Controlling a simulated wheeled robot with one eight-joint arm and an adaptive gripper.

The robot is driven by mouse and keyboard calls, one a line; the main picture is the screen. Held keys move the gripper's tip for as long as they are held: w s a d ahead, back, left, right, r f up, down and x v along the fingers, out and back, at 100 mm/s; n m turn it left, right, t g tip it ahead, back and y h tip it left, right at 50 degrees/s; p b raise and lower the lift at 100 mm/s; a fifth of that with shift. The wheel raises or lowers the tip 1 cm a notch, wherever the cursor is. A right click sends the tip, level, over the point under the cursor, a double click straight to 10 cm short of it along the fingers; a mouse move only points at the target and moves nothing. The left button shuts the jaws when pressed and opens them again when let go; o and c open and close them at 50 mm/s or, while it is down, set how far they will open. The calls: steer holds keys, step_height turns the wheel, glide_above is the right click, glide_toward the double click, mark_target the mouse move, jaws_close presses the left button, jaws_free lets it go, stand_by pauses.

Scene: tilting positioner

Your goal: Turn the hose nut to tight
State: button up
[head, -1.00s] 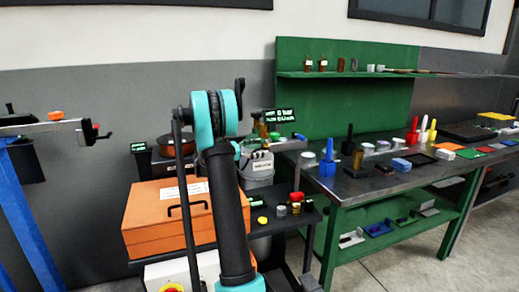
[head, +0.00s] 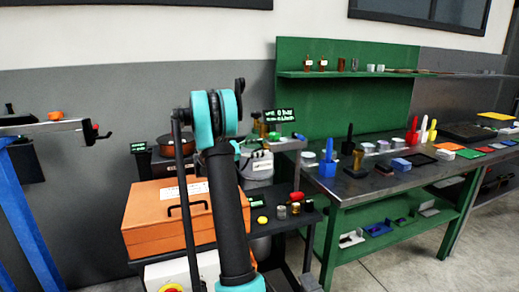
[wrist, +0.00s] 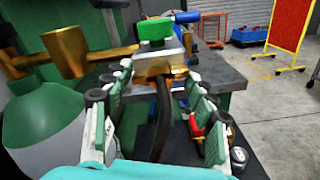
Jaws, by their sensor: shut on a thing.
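The brass hose nut (wrist: 152,70) sits below a grey metal block in the wrist view, with a black hose (wrist: 160,115) hanging from it. My gripper (wrist: 158,76) has one green-padded finger on each side of the nut and is shut on it. A green handle (wrist: 155,30) sits on top of the block. The fingers hide part of the nut's sides, and I cannot read how tight it is. In the head view my arm hides most of the gripper, and the nut is too small to make out.
A green and grey cylinder with a brass valve (wrist: 68,52) stands close on the left in the wrist view. In the head view an orange case (head: 165,222) stands by my arm, and a green bench (head: 335,190) with many small items stands to the right.

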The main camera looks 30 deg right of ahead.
steer(key=m, duration=1.3)
steer(key=shift+m, duration=0.3)
steer(key=m, duration=0.4)
steer(key=shift+m, duration=0.3)
steer(key=o, duration=1.2)
steer(key=shift+c, duration=0.2)
